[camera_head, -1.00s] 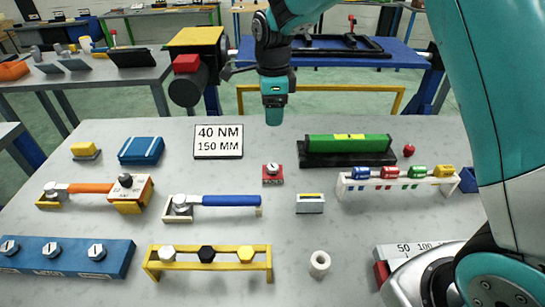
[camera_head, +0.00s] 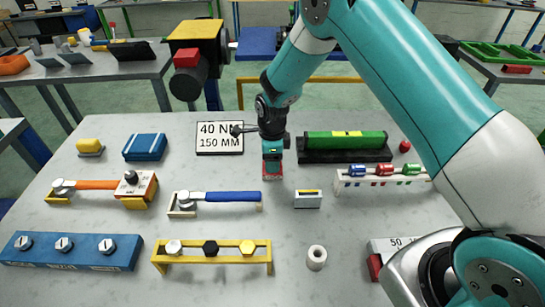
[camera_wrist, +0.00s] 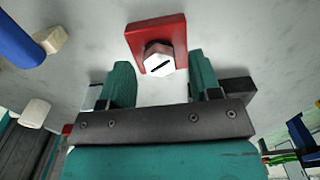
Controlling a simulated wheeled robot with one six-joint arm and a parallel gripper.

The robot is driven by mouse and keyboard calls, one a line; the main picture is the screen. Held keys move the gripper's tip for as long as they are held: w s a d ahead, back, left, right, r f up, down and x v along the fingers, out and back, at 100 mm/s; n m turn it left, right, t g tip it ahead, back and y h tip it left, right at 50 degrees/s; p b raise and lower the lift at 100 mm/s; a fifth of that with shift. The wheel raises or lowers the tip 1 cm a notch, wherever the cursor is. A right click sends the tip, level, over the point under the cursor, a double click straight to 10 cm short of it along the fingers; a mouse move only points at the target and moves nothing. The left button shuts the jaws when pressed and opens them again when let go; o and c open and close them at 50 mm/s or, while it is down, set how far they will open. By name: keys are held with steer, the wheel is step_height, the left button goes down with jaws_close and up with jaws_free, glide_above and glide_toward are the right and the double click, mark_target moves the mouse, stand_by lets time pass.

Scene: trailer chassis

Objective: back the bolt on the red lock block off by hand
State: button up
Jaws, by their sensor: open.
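The red lock block (camera_wrist: 150,28) lies on the grey table, and its silver hex bolt (camera_wrist: 160,64) with a dark slot shows clearly in the wrist view. My gripper (camera_wrist: 163,80) is open, with one teal finger on each side just short of the bolt. The bolt is in line with the gap, and nothing is held. In the head view my gripper (camera_head: 272,172) points down over the block and hides most of it, leaving only a little red showing. I cannot tell whether a finger touches the bolt.
A blue-handled wrench (camera_head: 232,197) lies to the left in front, and a small white block with a yellow top (camera_head: 308,200) to the right. A green cylinder on a black stand (camera_head: 345,141) and the 40 NM sign (camera_head: 220,138) stand close behind.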

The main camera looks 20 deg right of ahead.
steer(key=shift+f, duration=0.45)
steer(key=shift+c, duration=0.2)
steer(key=c, duration=0.9)
steer(key=shift+n, duration=0.3)
